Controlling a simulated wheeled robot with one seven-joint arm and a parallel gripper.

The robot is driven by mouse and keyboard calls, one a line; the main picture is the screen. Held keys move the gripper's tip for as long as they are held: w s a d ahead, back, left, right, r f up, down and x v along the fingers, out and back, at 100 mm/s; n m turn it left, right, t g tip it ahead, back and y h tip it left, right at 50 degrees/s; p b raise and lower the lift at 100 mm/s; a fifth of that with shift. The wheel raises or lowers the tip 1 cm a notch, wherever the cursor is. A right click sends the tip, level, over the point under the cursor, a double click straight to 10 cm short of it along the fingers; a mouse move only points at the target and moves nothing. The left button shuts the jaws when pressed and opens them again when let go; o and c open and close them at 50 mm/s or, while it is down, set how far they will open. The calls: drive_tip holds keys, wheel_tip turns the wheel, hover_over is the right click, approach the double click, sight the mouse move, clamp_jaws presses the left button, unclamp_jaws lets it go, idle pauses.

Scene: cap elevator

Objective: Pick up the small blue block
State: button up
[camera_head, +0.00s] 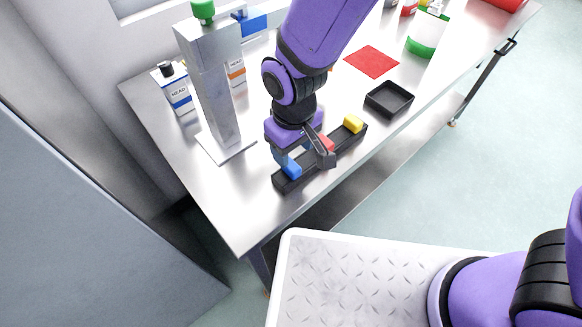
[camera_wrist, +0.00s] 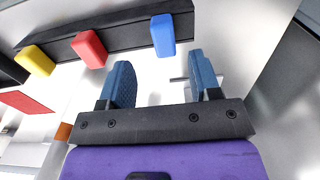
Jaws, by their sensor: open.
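The small blue block (camera_head: 291,168) sits at the near left end of a long black rack in the head view. In the wrist view the blue block (camera_wrist: 163,34) stands out from the rack (camera_wrist: 112,37), above the gap between my fingers and a little apart from them. My gripper (camera_wrist: 160,80) is open and empty, its two dark blue fingers spread. In the head view my gripper (camera_head: 303,158) is over the rack near the blue block, and my arm hides part of that area.
A red block (camera_wrist: 89,49) and a yellow block (camera_head: 353,124) share the rack. A grey metal tower (camera_head: 210,95) stands left of my arm. A black tray (camera_head: 389,99) and a red square (camera_head: 371,62) lie to the right. The table's near left corner is clear.

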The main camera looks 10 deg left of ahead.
sight(291, 164)
drive_tip(key=f, duration=0.4)
drive_tip(key=shift+s+a+f, duration=0.15)
drive_tip(key=shift+a+f, duration=0.05)
drive_tip(key=shift+f, duration=0.2)
drive_tip(key=c, duration=1)
